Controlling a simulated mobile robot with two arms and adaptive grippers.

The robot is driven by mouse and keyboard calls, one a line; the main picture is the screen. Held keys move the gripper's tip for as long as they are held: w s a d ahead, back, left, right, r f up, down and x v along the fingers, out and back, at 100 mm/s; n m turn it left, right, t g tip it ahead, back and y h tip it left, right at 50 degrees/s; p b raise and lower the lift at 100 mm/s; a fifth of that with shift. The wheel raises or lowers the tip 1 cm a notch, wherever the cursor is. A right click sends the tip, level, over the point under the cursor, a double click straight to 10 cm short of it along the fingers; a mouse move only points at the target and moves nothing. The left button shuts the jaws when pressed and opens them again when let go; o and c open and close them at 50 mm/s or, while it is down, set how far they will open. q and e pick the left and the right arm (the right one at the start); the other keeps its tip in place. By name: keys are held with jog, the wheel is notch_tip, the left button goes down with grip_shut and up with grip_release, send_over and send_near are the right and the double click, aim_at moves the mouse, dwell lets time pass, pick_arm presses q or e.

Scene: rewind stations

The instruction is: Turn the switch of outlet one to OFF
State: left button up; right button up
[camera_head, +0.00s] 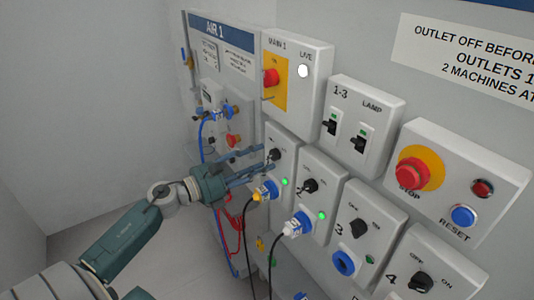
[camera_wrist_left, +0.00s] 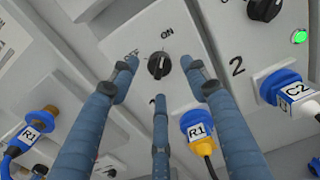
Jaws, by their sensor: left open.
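The outlet one box (camera_head: 282,140) is the leftmost in the row of grey outlet boxes in the head view. Its black rotary switch (camera_head: 274,155) sits above a lit green lamp (camera_head: 285,181). In the left wrist view the switch (camera_wrist_left: 159,65) shows below the OFF and ON labels; its exact pointing is hard to read. My left gripper (camera_head: 265,161) is open at the front of this box. In the wrist view its three blue fingers (camera_wrist_left: 158,74) spread around the switch with visible gaps, and one finger partly hides the number. My right gripper is out of view.
Outlet two (camera_head: 319,165) is just right, with plug C2 (camera_wrist_left: 285,87). The MAIN 1 box (camera_head: 302,55) is above, and the AIR 1 panel (camera_head: 245,65) stands left with hoses.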

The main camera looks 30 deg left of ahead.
aim_at(273, 155)
pick_arm(q)
jog(key=shift+r+x, duration=0.2)
jog(key=shift+x, duration=0.9)
jog(key=shift+w+d+f+p, duration=0.1)
jog(key=shift+w+d+p, duration=0.1)
jog(key=shift+w+p, duration=0.15)
jog(key=shift+f, duration=0.1)
jog(key=c, duration=1.1)
jog(key=shift+c, duration=0.3)
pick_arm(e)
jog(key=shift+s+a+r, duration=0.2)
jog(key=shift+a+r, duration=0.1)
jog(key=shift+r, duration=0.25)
